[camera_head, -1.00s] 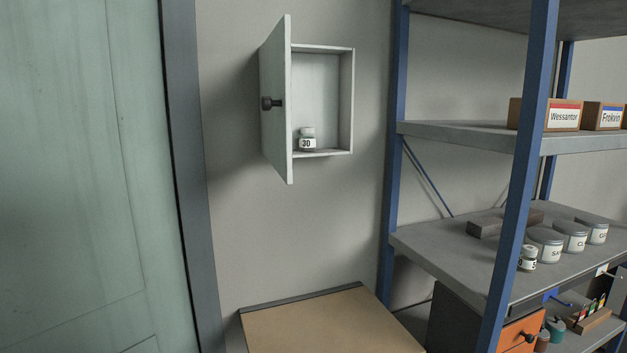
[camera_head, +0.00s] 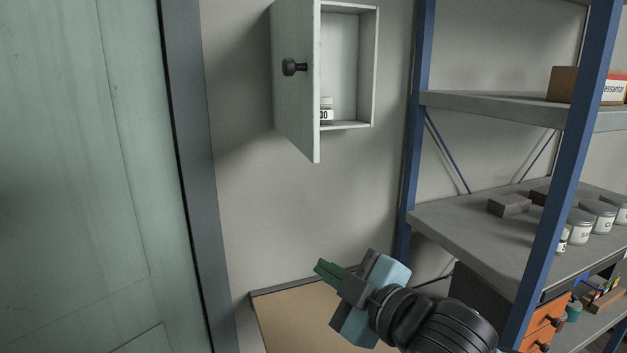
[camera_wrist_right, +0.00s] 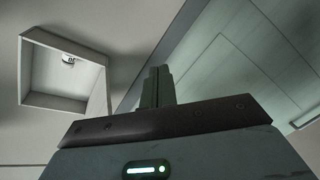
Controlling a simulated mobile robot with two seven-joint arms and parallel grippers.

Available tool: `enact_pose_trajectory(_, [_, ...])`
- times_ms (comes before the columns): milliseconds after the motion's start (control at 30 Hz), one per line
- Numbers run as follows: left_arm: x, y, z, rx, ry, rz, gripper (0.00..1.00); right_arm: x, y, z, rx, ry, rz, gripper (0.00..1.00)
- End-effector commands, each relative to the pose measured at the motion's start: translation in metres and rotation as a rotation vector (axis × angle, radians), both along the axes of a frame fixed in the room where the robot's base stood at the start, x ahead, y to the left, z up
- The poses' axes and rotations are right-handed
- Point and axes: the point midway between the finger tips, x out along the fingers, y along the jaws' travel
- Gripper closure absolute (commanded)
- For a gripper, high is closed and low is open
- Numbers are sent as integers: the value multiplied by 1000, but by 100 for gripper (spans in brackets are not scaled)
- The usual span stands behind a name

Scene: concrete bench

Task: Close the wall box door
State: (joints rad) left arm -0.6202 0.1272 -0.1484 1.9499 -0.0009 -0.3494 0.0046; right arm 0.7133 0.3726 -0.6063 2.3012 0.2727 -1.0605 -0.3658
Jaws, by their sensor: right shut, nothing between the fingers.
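The white wall box (camera_head: 347,125) hangs on the wall, and its door (camera_head: 296,90) stands open, hinged on the left and swung out toward me. A dark round knob (camera_head: 293,67) is on the door's outer face. My right gripper (camera_head: 325,268) is shut and empty, below the box and apart from the door. In the right wrist view the shut fingers (camera_wrist_right: 157,80) point up, and the box (camera_wrist_right: 35,60) shows at upper left. My left gripper is not in view.
A blue-framed shelf (camera_head: 470,215) with jars and boxes stands to the right. A green door (camera_head: 80,170) with a dark frame is at the left. A brown-topped surface (camera_head: 285,320) lies below the gripper. The wall under the box is clear.

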Motion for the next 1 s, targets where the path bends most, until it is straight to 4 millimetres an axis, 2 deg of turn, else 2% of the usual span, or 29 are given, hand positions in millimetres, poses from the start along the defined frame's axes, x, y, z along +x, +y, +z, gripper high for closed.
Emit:
enact_pose_trajectory(33, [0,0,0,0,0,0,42,-5,3,23,-46,-57,15,100])
enact_pose_trajectory(200, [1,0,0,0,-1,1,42,-26,12,78,-207,-206,45,100])
enact_pose_trajectory(433, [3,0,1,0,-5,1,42,-58,14,132,-428,-391,41,100])
enact_pose_trajectory(600, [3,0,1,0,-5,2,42,-73,12,152,-532,-469,25,100])
enact_pose_trajectory(800, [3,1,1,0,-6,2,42,-78,10,157,-569,-492,16,100])
enact_pose_trajectory(1000, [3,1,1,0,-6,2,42,-75,13,157,-567,-491,16,100])
